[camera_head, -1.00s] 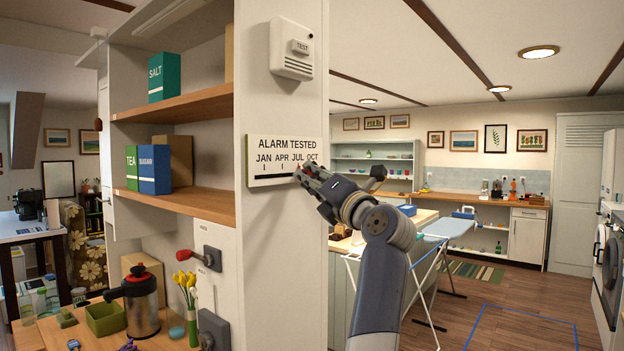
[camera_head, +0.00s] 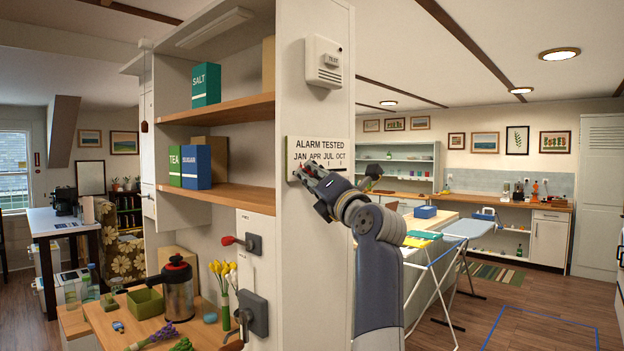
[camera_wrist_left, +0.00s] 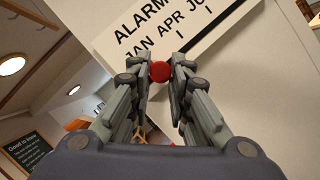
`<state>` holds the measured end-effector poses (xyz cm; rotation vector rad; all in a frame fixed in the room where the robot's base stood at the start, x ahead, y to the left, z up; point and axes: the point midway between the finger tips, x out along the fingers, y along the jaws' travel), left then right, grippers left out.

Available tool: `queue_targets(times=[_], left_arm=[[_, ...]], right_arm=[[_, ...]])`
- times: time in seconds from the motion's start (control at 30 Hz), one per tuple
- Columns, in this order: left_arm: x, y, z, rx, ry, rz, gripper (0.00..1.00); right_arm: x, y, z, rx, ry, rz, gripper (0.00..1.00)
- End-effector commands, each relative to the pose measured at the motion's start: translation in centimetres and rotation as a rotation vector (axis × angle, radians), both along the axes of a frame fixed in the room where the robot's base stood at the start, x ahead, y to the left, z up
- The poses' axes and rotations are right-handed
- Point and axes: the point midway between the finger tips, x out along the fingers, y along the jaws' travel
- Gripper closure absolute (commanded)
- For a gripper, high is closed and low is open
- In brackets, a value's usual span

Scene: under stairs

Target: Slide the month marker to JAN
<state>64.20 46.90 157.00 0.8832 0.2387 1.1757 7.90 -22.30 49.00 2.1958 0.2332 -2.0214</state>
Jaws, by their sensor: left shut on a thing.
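The month marker shows as a red round knob (camera_wrist_left: 160,71) in the left wrist view. It sits between the fingertips of my left gripper (camera_head: 309,172), which is shut on it. The white "ALARM TESTED" sign (camera_head: 342,172), with JAN, APR, JUL and OCT above tick marks, is on the end face of the shelf wall. In the left wrist view the knob is just below JAN, left of the tick under APR. The knob and fingers hide the JAN tick there. My right gripper is not in view.
A white alarm box (camera_head: 324,62) with a TEST button is above the sign. Shelves with boxes (camera_head: 206,84) are to the left. A red-handled lever (camera_head: 236,241) and a flask (camera_head: 178,290) are below. An ironing board (camera_head: 466,229) stands to the right.

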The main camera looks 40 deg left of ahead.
Motion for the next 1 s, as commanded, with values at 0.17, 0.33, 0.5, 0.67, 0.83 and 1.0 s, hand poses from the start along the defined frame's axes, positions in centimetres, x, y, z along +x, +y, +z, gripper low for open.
queue_targets(times=[0.17,0.33,0.5,0.67,0.83,1.0], left_arm=[[-0.4,0.4,0.0,-0.004,-0.002,0.013,1.00],[-0.4,0.4,0.0,-0.004,-0.002,0.012,0.61],[-0.3,0.3,0.0,-0.003,-0.002,0.010,0.61],[-0.3,0.2,0.0,-0.003,-0.002,0.009,0.61],[-0.9,-1.4,-0.5,-0.002,-0.001,0.006,0.61],[-2.2,-4.0,-1.3,-0.005,-0.002,0.007,0.61]], right_arm=[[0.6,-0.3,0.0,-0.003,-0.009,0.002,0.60],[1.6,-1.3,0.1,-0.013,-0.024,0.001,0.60],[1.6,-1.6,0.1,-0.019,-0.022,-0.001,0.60],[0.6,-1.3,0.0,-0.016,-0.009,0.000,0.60],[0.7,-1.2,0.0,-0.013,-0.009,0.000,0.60],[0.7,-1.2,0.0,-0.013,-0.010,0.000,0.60]])
